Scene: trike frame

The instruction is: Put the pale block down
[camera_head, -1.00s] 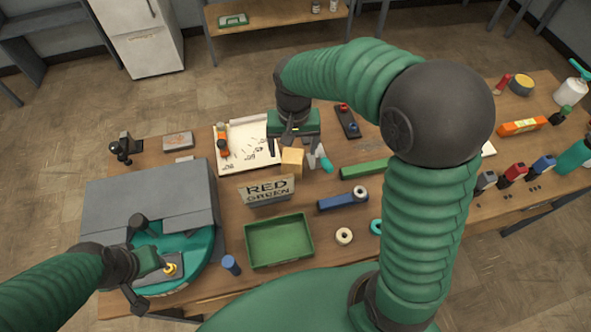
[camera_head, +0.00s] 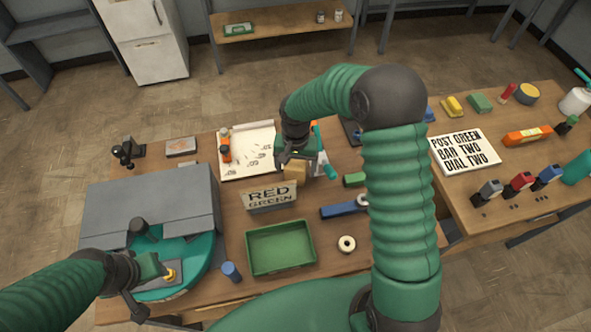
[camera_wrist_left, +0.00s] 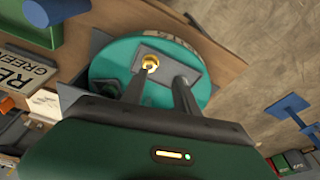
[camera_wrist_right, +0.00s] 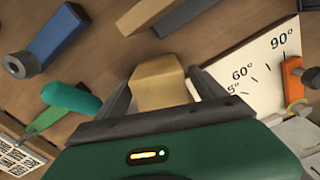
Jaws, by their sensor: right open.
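The pale block (camera_head: 295,173) is a tan wooden cube behind the RED GREEN sign. It also shows in the right wrist view (camera_wrist_right: 160,82), between the fingers of my right gripper (camera_wrist_right: 163,88). Those fingers are apart, one on each side of the block. In the head view my right gripper (camera_head: 297,158) is directly over the block and hides part of it. What lies under the block is hidden. My left gripper (camera_wrist_left: 166,80) is open over the teal disc (camera_wrist_left: 112,62), with its fingers spread near a yellow ring (camera_wrist_left: 150,63) on a grey plate.
The RED GREEN sign (camera_head: 269,196) stands close in front of the block. A green tray (camera_head: 281,247) lies nearer. A white angle-marked sheet (camera_head: 252,158) lies left of the block, and a blue bar (camera_head: 340,210) right. A printed card (camera_head: 465,150) lies on the right table.

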